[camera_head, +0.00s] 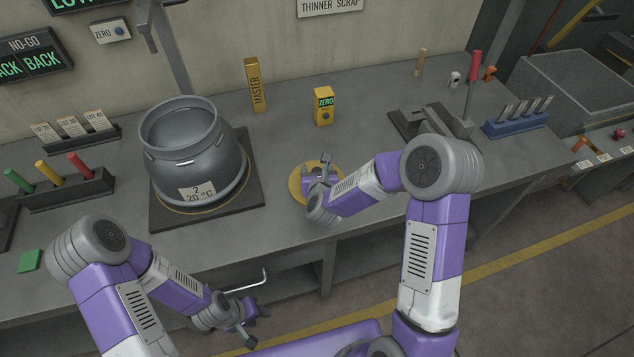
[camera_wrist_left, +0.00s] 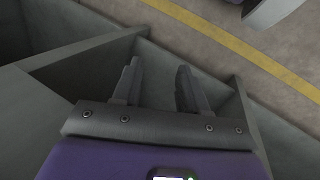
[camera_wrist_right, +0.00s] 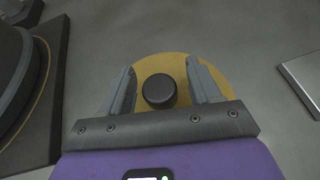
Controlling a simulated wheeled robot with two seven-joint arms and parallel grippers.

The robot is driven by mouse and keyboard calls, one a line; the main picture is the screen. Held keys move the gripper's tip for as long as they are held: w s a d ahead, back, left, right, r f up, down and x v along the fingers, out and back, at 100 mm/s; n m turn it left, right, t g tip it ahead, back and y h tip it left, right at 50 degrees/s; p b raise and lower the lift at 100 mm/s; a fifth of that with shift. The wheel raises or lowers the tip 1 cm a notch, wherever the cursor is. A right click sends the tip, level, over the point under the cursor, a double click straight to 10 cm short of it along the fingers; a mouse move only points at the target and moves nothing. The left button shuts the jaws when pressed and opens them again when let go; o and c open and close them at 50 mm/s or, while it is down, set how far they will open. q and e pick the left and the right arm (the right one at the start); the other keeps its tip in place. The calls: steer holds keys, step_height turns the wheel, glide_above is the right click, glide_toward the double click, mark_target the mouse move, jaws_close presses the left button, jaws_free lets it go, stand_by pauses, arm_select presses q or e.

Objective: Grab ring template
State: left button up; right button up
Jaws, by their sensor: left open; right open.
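The ring template appears to be the flat yellow disc (camera_head: 296,185) with a black knob (camera_wrist_right: 158,91), lying on the bench right of the grey pot. The disc also shows in the right wrist view (camera_wrist_right: 180,64). My right gripper (camera_head: 317,172) is open above the disc. In the right wrist view its fingers (camera_wrist_right: 160,78) stand either side of the knob, with gaps showing on both sides. In the head view the gripper hides part of the disc and the knob. My left gripper (camera_head: 257,325) is open and empty, low in front of the bench; its fingers show in the left wrist view (camera_wrist_left: 159,85).
The grey pot (camera_head: 180,135) stands on a dark square plate (camera_head: 250,190) left of the disc. A yellow ZERO block (camera_head: 324,106) and a MASTER bar (camera_head: 254,85) stand behind. A thin metal plate (camera_wrist_right: 304,80) lies to the right.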

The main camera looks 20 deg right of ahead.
steer(key=shift+w+f, duration=0.1)
steer(key=shift+w, duration=0.2)
steer(key=shift+c, duration=0.3)
